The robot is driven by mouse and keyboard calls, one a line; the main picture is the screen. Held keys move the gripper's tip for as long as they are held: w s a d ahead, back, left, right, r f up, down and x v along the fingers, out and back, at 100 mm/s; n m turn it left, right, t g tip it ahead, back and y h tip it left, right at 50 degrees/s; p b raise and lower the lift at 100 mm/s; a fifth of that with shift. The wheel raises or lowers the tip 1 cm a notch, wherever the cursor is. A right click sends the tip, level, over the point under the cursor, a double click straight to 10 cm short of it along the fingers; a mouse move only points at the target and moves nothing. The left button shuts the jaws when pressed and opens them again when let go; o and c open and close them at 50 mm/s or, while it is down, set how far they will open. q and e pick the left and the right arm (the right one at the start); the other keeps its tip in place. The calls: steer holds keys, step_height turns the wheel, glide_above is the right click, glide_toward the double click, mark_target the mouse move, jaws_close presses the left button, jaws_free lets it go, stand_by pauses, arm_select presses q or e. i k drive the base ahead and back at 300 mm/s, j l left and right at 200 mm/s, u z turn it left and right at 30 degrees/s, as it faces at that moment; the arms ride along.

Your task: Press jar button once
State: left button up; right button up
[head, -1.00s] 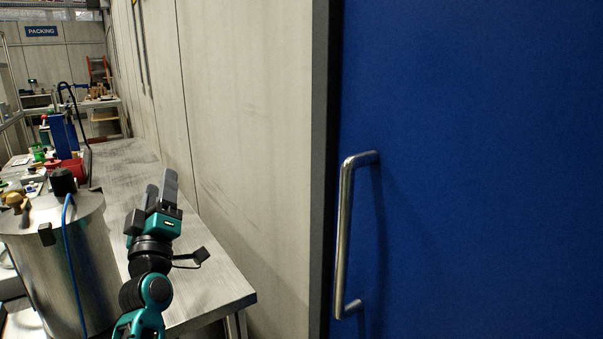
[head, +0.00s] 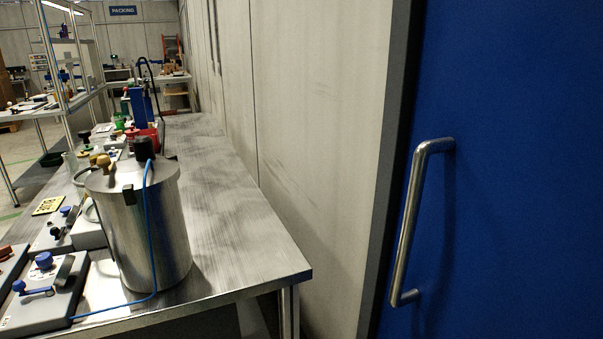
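A steel drum (head: 145,235) stands upright on the metal bench (head: 235,235). On its lid are a black cap-like part (head: 144,149) and a brass-coloured fitting (head: 103,162). A blue hose (head: 150,225) runs from the top down the drum's side to the bench. At the lower left, a grey box (head: 45,300) carries a blue round knob (head: 44,260) and a blue lever (head: 36,291). I cannot make out which part is the jar button. Neither of my grippers is in view.
A large blue door (head: 520,170) with a steel handle (head: 408,225) fills the right side. A pale wall (head: 310,120) borders the bench. Red (head: 147,138) and green containers and other items stand farther back. The bench right of the drum is clear.

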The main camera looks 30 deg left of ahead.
mark_target(65, 210)
steer(key=u, duration=2.3)
